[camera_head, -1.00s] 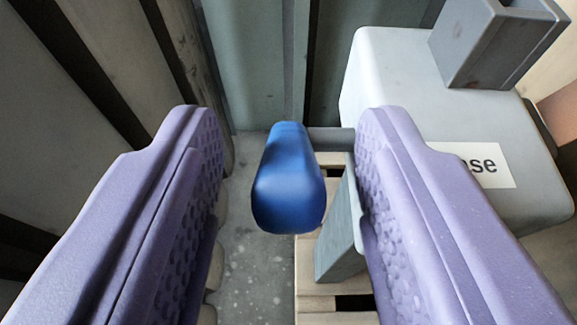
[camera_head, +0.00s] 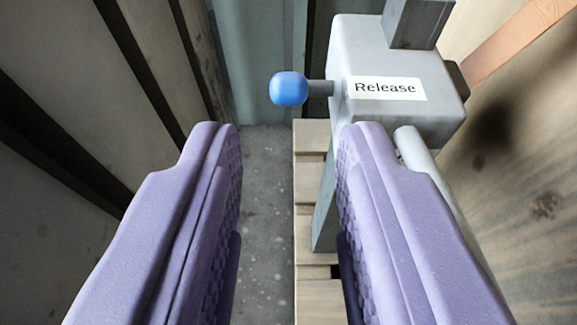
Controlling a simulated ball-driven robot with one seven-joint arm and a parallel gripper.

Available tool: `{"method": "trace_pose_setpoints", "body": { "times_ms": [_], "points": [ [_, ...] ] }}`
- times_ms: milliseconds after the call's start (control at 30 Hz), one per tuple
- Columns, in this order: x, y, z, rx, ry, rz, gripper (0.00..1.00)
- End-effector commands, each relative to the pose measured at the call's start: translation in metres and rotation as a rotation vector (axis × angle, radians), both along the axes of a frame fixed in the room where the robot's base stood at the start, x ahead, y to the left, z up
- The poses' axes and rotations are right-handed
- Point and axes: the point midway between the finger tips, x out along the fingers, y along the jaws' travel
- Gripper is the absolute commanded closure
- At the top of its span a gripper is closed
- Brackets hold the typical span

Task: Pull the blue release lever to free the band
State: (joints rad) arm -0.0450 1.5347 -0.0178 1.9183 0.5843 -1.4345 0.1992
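The blue release lever (camera_head: 289,89) shows its rounded blue knob on a short grey shaft. It sticks out to the left of a grey housing (camera_head: 400,55) that bears a white "Release" label (camera_head: 387,88). My gripper (camera_head: 287,135) has two purple fingers, spread apart, with nothing between them. The knob appears beyond and above the fingertips in the picture, clear of both fingers. The band cannot be made out for certain; a brownish-orange strip (camera_head: 520,38) runs behind the housing at the upper right.
The grey housing stands on a leg over a slatted wooden pallet (camera_head: 310,170). A grey block (camera_head: 415,20) sits on top of it. Wall panels (camera_head: 60,120) rise on the left. Bare concrete floor (camera_head: 265,190) lies between the wall and the pallet.

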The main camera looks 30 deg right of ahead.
Motion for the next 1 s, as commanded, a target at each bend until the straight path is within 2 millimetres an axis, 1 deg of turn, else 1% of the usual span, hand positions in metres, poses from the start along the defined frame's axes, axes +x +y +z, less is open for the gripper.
{"method": "trace_pose_setpoints", "body": {
  "times_ms": [33,67,100,133,167,267,333,400,533,567,633,667,733,800,900,1000],
  "points": [
    [0.000,0.000,0.000,0.000,0.000,0.000,0.81],
    [0.000,0.000,0.000,0.000,0.000,0.000,0.88],
    [0.000,0.000,0.000,0.000,0.000,0.000,0.97],
    [0.000,0.000,0.001,0.000,0.001,-0.001,1.00],
    [0.001,-0.001,0.002,0.001,0.003,-0.002,1.00],
    [0.008,-0.009,0.014,0.013,0.039,-0.017,1.00],
    [0.019,-0.022,0.029,0.034,0.101,-0.041,1.00],
    [0.034,-0.039,0.036,0.074,0.193,-0.073,1.00],
    [0.059,-0.066,0.024,0.176,0.381,-0.119,1.00],
    [0.065,-0.071,0.024,0.206,0.424,-0.126,1.00],
    [0.079,-0.080,0.030,0.284,0.535,-0.133,1.00],
    [0.084,-0.082,0.035,0.320,0.583,-0.131,1.00],
    [0.093,-0.085,0.051,0.406,0.688,-0.119,1.00],
    [0.100,-0.084,0.071,0.484,0.782,-0.095,1.00],
    [0.104,-0.078,0.101,0.579,0.892,-0.056,1.00],
    [0.104,-0.073,0.124,0.642,0.965,-0.023,1.00]
  ]
}}
